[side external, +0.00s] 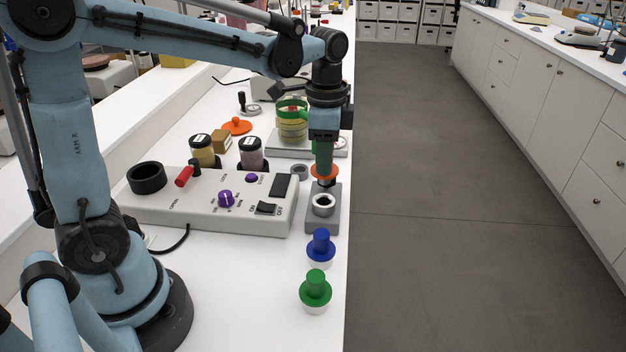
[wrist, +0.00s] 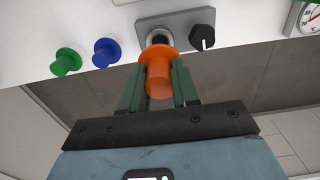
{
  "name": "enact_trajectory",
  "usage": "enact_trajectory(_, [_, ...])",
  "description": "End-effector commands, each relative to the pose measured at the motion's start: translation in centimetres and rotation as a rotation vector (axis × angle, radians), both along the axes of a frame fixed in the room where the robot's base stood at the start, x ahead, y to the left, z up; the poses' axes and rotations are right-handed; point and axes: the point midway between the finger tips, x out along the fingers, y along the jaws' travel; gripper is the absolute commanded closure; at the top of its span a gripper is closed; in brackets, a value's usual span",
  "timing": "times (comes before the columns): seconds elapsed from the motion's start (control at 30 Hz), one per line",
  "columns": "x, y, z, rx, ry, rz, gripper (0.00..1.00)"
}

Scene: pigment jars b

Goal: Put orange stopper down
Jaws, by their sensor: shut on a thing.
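The orange stopper (wrist: 158,77) is between the green fingers of my gripper (wrist: 159,88) in the wrist view. Its wide flange faces the grey block. In the side external view, the stopper's orange flange (side external: 324,171) shows just below my gripper (side external: 324,158), over the rear part of the grey block (side external: 322,226). The fingers are shut on the stopper. The block bears a pale ring socket (side external: 323,204) and a black knob, which shows in the wrist view (wrist: 202,37). The stopper partly covers the socket in the wrist view. I cannot tell whether it touches anything below.
A blue stopper (side external: 321,246) and a green stopper (side external: 315,288) stand nearer on the white bench. A control box (side external: 215,205) is left of the block. An orange lid (side external: 236,126) and jars (side external: 251,153) are behind it. The bench edge is close on the right.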

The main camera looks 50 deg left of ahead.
Motion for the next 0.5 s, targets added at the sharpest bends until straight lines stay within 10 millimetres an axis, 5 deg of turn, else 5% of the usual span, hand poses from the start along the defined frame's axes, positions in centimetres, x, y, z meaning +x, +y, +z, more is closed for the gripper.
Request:
enact_trajectory(0.17, [0.4, 0.4, 0.1, 0.0, 0.0, -0.02, 1.0])
enact_trajectory(0.5, [3.4, 4.3, 0.9, 0.0, 0.0, -0.261, 1.0])
